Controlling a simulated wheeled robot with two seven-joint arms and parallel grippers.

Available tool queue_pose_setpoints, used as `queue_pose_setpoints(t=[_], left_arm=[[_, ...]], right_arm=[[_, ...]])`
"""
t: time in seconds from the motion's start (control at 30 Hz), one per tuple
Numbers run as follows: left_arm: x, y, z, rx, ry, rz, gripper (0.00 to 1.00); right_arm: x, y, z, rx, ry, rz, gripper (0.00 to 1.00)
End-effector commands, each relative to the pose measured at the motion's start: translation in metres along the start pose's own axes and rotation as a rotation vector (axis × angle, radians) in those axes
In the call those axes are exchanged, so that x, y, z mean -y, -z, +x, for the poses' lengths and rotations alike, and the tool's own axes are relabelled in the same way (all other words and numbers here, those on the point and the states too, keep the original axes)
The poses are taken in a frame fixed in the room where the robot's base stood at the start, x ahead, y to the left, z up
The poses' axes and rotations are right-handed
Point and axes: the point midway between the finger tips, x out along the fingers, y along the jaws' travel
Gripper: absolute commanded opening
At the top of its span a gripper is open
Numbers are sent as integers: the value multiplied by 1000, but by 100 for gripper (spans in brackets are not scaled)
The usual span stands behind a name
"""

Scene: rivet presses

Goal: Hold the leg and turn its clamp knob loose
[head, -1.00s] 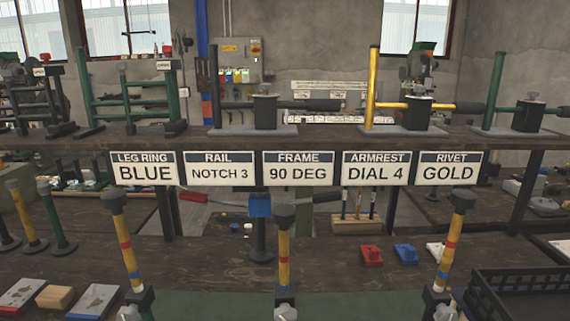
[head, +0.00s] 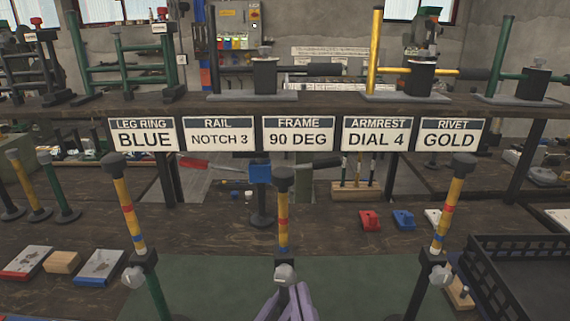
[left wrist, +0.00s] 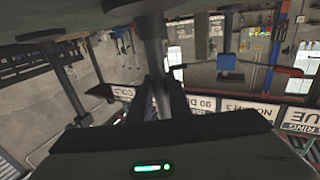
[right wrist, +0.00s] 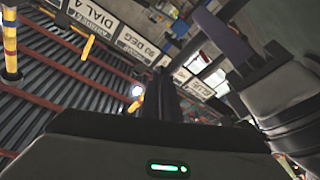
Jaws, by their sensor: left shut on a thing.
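Three yellow-topped legs with red and blue bands stand in clamps at the front: a left leg (head: 127,207), a middle leg (head: 283,212) and a right leg (head: 442,212). The middle leg's pale clamp knob (head: 285,274) faces me. My right gripper (head: 284,300) shows as purple fingers just below that knob. In the right wrist view its dark fingers (right wrist: 165,98) lie close together; I cannot tell whether they touch the knob. In the left wrist view my left gripper (left wrist: 168,98) is shut on a dark leg tube (left wrist: 150,30). Its grip is hidden in the head view.
Signs hang along the shelf edge, including LEG RING BLUE (head: 144,134). A blue-topped stand (head: 261,176) is behind the middle leg. A black tray (head: 520,270) is at right. Plates and a wooden block (head: 62,262) lie at left. The green mat (head: 220,275) has bare areas between the legs.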

Motion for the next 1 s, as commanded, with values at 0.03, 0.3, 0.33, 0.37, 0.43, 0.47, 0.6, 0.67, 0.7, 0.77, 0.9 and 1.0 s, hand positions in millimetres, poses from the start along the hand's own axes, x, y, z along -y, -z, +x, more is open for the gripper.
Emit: queue_pose_setpoints(t=[0.03,0.3,0.33,0.37,0.43,0.47,0.6,0.67,0.7,0.77,0.9,1.0], left_arm=[[0,-5,-1,12,-1,3,0],[-1,-6,-1,15,-1,4,0],[-1,-6,-1,15,-1,4,0],[-1,-6,-1,15,-2,4,0],[-1,-6,-1,16,-2,5,0],[-1,-6,-1,16,-2,5,0],[-1,-7,-1,17,-2,5,0],[-1,-7,-1,18,-2,5,0],[-1,-7,-1,18,-2,5,0],[-1,-8,-1,18,-2,5,0],[-1,-8,-1,19,-2,5,0],[-1,-7,-1,18,-2,4,0]], right_arm=[[-4,6,2,-12,-9,5,0],[-8,8,2,-14,-8,4,0],[-8,8,2,-14,-8,4,0],[-8,8,2,-14,-8,4,0],[-8,8,2,-15,-8,4,0],[-8,8,2,-15,-8,4,0],[-8,9,2,-15,-8,5,0],[-8,9,2,-15,-8,5,0],[-8,9,2,-16,-8,5,0],[-8,8,2,-15,-8,5,0],[-10,4,1,-15,-7,5,0],[-10,1,0,-13,-6,4,0]])
